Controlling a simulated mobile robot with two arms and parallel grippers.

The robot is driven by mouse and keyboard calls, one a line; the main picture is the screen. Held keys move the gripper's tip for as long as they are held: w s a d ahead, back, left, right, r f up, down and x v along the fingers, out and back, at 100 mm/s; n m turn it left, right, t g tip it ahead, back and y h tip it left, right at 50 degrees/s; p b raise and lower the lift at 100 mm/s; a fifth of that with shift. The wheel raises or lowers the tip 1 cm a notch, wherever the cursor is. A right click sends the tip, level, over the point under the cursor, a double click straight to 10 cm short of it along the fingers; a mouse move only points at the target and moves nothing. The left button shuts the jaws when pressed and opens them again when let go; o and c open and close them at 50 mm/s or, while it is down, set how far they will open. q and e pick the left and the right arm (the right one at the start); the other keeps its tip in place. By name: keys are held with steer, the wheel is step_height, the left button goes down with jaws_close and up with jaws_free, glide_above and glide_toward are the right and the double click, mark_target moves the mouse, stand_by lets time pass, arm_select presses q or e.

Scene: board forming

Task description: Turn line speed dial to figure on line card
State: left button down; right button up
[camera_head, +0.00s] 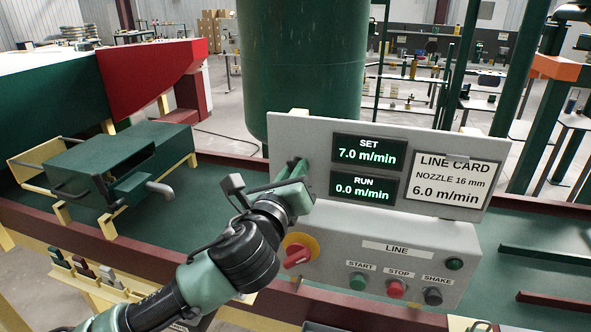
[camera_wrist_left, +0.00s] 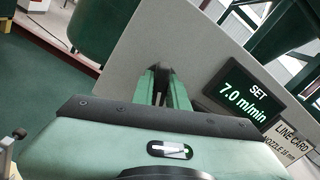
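The grey control panel (camera_head: 300,130) stands upright at the centre. Its SET display (camera_head: 368,151) reads 7.0 m/min and its RUN display (camera_head: 363,187) reads 0.0 m/min. The line card (camera_head: 450,180) reads nozzle 16 mm, 6.0 m/min. My left gripper (camera_head: 303,170) is at the panel face, left of the displays. In the left wrist view, its green fingers (camera_wrist_left: 162,88) stand close on both sides of a dark piece, which looks like the line speed dial (camera_wrist_left: 163,78). The dial is mostly hidden by the gripper. My right gripper is not in view.
Below the displays are a red rotary switch (camera_head: 297,256) on a yellow plate, a green START button (camera_head: 357,281), a red STOP button (camera_head: 396,289) and a black SHAKE button (camera_head: 433,296). A green tank (camera_head: 300,60) stands behind the panel.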

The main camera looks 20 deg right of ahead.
arm_select(q)
steer(key=shift+n, duration=0.3)
steer(key=n, duration=0.3)
steer(key=shift+b, duration=0.3)
steer(key=shift+n, duration=2.1)
steer(key=c, duration=1.4)
jaws_free()
